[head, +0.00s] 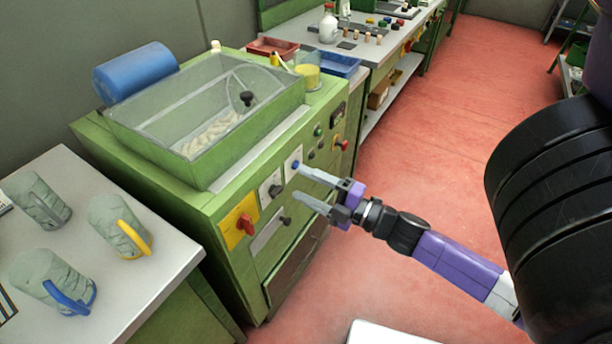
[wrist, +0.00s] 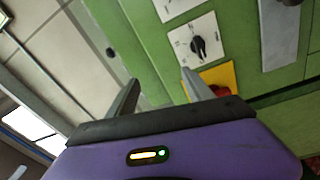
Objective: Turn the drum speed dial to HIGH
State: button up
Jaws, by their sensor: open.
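A black dial (head: 274,189) on a white scale plate sits on the front of the green machine (head: 190,200). In the wrist view the dial (wrist: 199,46) shows its round scale, but I cannot read its labels or tell which mark it points at. My gripper (head: 300,182) is open and empty in front of the panel, to the right of the dial in the head view. In the wrist view its two fingers (wrist: 160,79) are spread, with the dial beyond and to the right of the gap. I see no contact with the dial.
A red knob on a yellow plate (head: 237,235) is left of the dial, and a white plate with a blue knob (head: 296,165) is right. Mugs stand on the left table (head: 150,300). The red floor right of the machine is open.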

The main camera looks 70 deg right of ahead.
jog(key=s+d+f+n, duration=0.3)
jog(key=d+f+n, duration=0.4)
jog(key=d+n, duration=0.4)
jog(key=w+d+g, duration=0.1)
jog(key=w, duration=0.6)
jog(key=shift+w+d+f+h, duration=0.2)
jog(key=shift+d+h, duration=0.1)
jog(key=shift+h, duration=0.1)
grip_shut()
